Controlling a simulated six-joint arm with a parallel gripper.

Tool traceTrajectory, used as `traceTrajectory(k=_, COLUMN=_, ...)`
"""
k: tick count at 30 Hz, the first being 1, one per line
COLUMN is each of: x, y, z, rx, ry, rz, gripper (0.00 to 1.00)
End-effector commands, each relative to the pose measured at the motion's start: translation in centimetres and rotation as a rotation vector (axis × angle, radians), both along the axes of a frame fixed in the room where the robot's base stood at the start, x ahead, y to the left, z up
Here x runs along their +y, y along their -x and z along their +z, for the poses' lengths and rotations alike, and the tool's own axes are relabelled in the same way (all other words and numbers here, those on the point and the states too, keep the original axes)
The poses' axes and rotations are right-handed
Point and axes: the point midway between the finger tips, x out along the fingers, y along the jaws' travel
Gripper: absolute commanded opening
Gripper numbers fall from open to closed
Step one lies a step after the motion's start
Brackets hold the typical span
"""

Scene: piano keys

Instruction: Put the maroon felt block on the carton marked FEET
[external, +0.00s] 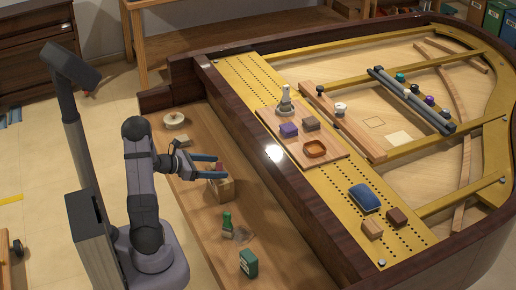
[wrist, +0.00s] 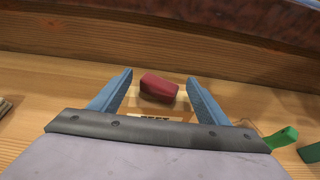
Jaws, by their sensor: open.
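The maroon felt block (wrist: 158,88) shows between my open fingers in the wrist view. It appears to rest, a little askew, on top of a tan carton (wrist: 178,104) whose dark lettering, partly hidden by my gripper, seems to read FEET. In the external view the carton (external: 221,191) stands on the wooden ledge and the maroon block (external: 220,169) shows at its top, partly hidden by the fingers. My gripper (external: 219,167) is open around the block; it also shows in the wrist view (wrist: 160,78), with gaps visible on both sides of the block.
A green bottle-like item (external: 227,222) and a dark green box (external: 248,263) stand nearer on the ledge (external: 195,215). A pale round disc (external: 174,118) lies at its far end. The dark piano rim (external: 270,175) rises to the right. A wooden tray (external: 318,162) with small items sits beyond.

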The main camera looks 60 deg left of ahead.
Motion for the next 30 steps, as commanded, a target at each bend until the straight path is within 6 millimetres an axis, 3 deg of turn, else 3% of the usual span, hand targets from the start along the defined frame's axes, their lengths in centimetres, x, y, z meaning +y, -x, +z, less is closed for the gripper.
traceTrajectory(k=5, x=0.1, y=1.6, z=0.8, rx=-0.002, ry=-0.002, rz=0.004, gripper=0.7)
traceTrajectory(k=21, x=0.1, y=9.8, z=4.2, rx=-0.001, ry=-0.002, rz=0.003, gripper=0.7)
traceTrajectory(k=30, x=0.0, y=11.1, z=4.7, rx=0.0, ry=0.0, rz=0.0, gripper=0.7)
